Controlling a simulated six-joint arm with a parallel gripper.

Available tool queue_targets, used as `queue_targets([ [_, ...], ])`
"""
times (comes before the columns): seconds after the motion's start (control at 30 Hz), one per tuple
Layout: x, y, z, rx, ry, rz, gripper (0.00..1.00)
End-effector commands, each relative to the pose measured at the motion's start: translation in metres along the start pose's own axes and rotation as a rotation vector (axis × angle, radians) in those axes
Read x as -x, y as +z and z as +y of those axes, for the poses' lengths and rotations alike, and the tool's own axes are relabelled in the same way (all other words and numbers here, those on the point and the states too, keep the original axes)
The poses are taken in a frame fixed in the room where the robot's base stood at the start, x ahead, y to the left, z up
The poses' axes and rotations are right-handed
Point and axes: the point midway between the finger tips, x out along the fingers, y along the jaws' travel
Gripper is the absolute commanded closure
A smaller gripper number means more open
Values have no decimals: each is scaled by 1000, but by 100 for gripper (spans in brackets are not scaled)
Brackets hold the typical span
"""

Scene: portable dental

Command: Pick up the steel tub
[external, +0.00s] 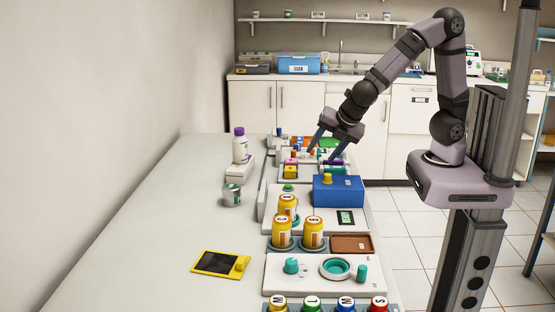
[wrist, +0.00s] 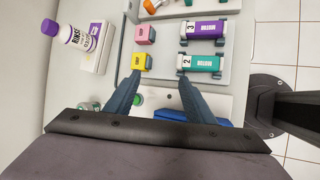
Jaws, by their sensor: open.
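The steel tub (external: 232,195) is a small round grey metal container with a label. It stands upright on the pale bench in the external view, left of the trays and in front of the white box with the bottle. My gripper (external: 323,152) is open above the far trays, well to the right of and behind the tub. In the wrist view my gripper (wrist: 158,78) has its fingers apart, with nothing held between them. A partly hidden round greenish-grey thing (wrist: 88,106) at the left of the gripper body may be the tub.
A blue box (external: 338,191) and yellow jars (external: 282,231) stand to the right. A black-and-yellow pad (external: 218,263) lies nearer the camera. The bench left of the tub is clear.

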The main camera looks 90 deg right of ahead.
Motion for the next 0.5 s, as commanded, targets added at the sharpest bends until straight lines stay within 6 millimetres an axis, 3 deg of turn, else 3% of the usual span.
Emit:
queue_targets([
  [0.03, -21, -18, 6, 114, 61, -13, 51],
  [0.2, -38, -62, 49, 504, 275, -89, 51],
  [0.5, -32, -139, 102, 1003, 577, -257, 51],
])
